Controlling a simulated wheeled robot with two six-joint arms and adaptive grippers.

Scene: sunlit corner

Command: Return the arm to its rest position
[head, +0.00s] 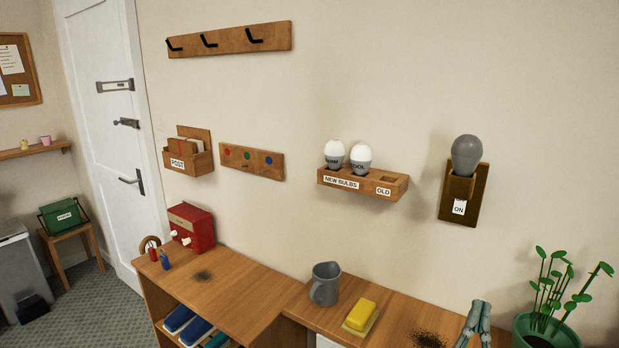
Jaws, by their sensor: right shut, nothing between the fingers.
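My right gripper (482,304) shows at the bottom right, low in front of the wall, between the yellow sponge and the potted plant. Its fingers point up, are shut and hold nothing. The rest of my right arm is below the picture's edge. My left gripper and left arm are not in view. A grey bulb (466,155) stands in a wooden wall holder (450,203) with an ON tag, up and left of the plant and well above my gripper. Two white bulbs (361,158) stand in the wooden rack (342,183) labelled NEW BULBS and OLD.
A leafy plant in a green pot (522,328) stands close right of my gripper. A yellow sponge (361,315), a grey mug (325,284) and a dark crumb patch (428,340) are left of it on the wooden counter (294,306). A red box (192,227) stands farther left.

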